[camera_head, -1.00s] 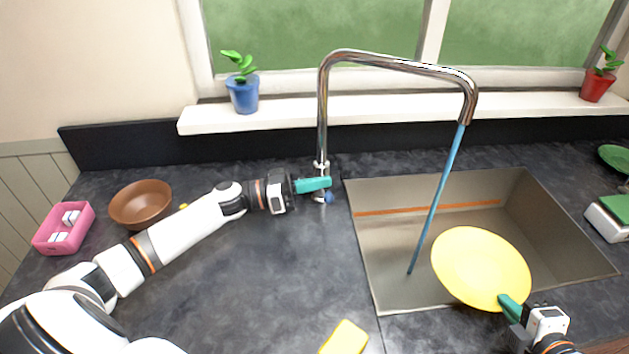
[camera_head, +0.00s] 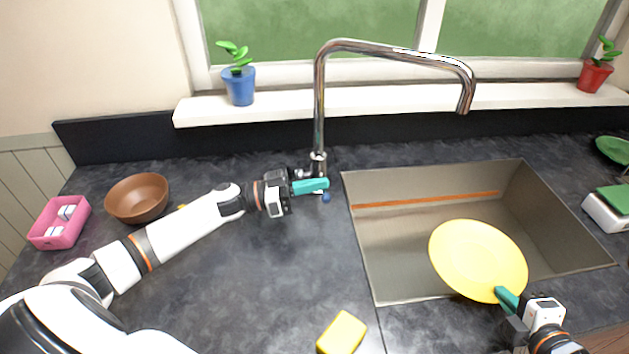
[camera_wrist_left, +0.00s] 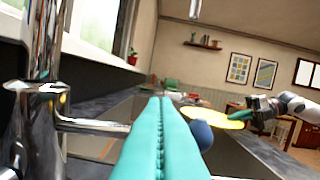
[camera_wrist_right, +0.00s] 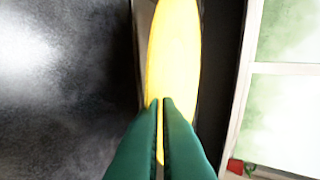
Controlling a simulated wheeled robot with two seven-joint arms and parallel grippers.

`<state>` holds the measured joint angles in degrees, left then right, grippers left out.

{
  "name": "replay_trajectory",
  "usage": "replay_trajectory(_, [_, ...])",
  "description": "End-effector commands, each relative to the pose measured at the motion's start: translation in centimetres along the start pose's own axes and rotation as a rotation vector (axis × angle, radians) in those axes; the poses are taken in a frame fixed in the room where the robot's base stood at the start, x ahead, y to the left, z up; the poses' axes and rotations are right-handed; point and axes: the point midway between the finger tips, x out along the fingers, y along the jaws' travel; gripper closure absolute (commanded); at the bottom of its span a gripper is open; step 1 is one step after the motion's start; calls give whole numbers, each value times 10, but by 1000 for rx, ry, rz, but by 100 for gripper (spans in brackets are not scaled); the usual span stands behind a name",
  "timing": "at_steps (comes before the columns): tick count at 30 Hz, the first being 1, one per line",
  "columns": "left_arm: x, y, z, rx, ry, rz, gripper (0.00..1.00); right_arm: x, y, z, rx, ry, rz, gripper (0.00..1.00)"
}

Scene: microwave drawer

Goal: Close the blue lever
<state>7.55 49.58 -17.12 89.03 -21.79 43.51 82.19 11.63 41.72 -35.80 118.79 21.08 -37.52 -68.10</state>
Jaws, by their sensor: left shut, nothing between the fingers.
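The chrome tap (camera_head: 320,115) stands behind the sink and no water runs from its spout. The blue lever's round tip (camera_head: 326,198) shows just below my left fingertips; in the left wrist view the blue tip (camera_wrist_left: 202,135) lies right beside the fingers, partly hidden, and contact cannot be told. My left gripper (camera_head: 326,184) has its teal fingers shut and empty, by the tap's base. My right gripper (camera_head: 499,292) is shut on the rim of a yellow plate (camera_head: 478,258), tilted over the sink. The right wrist view shows the plate (camera_wrist_right: 175,60) between its fingers.
The sink (camera_head: 385,240) is right of the tap. A yellow sponge (camera_head: 342,333) lies on the front counter. A brown bowl (camera_head: 138,198) and pink box (camera_head: 60,222) are at left. A blue pot (camera_head: 239,86) stands on the sill. A scale (camera_head: 608,208) is at right.

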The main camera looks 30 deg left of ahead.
Motion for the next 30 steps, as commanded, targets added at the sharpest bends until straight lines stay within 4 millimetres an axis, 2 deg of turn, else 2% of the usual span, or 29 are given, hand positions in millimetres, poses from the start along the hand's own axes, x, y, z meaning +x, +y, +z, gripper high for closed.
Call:
replay_trajectory(8, [1,-1,9,0,0,1,100,-4,-8,0,0,0,-1,100])
replay_trajectory(17, [8,-5,47,2,0,6,100,-21,-44,0,0,0,-1,100])
replay_trajectory(18, [-4,-2,35,0,6,9,100,-15,-31,0,1,-1,0,100])
replay_trajectory(19, [-10,-2,33,-1,5,8,100,-13,-28,0,0,0,0,100])
replay_trajectory(27, [-65,-2,34,-1,5,7,100,-6,-13,0,0,0,-1,100])
replay_trajectory(30, [-79,-3,35,-1,3,6,100,-5,-11,0,0,0,-1,100])
